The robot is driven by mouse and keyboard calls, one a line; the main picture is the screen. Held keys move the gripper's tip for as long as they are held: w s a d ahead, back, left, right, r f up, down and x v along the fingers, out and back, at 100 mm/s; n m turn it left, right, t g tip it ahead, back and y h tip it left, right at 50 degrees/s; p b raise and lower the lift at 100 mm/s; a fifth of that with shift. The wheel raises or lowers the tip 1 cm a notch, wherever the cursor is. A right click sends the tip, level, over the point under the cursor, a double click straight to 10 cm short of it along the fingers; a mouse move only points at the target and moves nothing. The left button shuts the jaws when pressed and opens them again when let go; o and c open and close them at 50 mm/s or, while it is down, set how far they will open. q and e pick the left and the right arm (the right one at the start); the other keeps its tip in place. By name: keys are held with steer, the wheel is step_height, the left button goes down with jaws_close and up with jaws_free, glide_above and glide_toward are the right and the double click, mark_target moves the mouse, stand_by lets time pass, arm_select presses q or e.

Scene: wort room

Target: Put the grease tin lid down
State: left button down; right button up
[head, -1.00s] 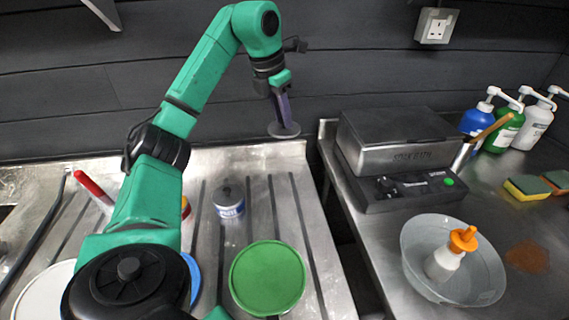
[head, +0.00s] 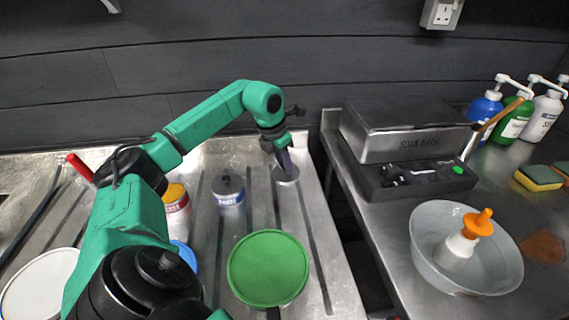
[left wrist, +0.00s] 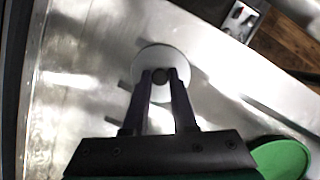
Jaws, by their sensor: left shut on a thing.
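The grease tin lid (head: 287,177), a round grey disc with a dark knob, hangs low over or rests on the steel drainer; I cannot tell if it touches. My left gripper (head: 283,160) points down and is shut on its knob. In the left wrist view the lid (left wrist: 147,58) sits at the tips of both fingers (left wrist: 164,80). An open tin (head: 176,204) with a red-and-white label and yellow contents stands left, partly hidden by my arm; it looks like the grease tin. My right gripper is out of view.
A blue-labelled tin (head: 228,190) with a dark knobbed lid stands left of the held lid. A green disc (head: 267,268) lies in front. The ribbed drainer (head: 312,235) has bare room around the held lid. A grey box-shaped bath (head: 402,130) stands across a gap to the right.

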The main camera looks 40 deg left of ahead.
mark_target(276, 178)
arm_select(q)
steer(key=c, duration=0.7)
jaws_free()
steer(key=shift+f, duration=0.1)
steer(key=shift+r, duration=0.3)
steer(key=p+v, duration=0.1)
steer(key=v, duration=1)
steer(key=shift+s+r, duration=0.1)
steer(key=shift+r, duration=0.25)
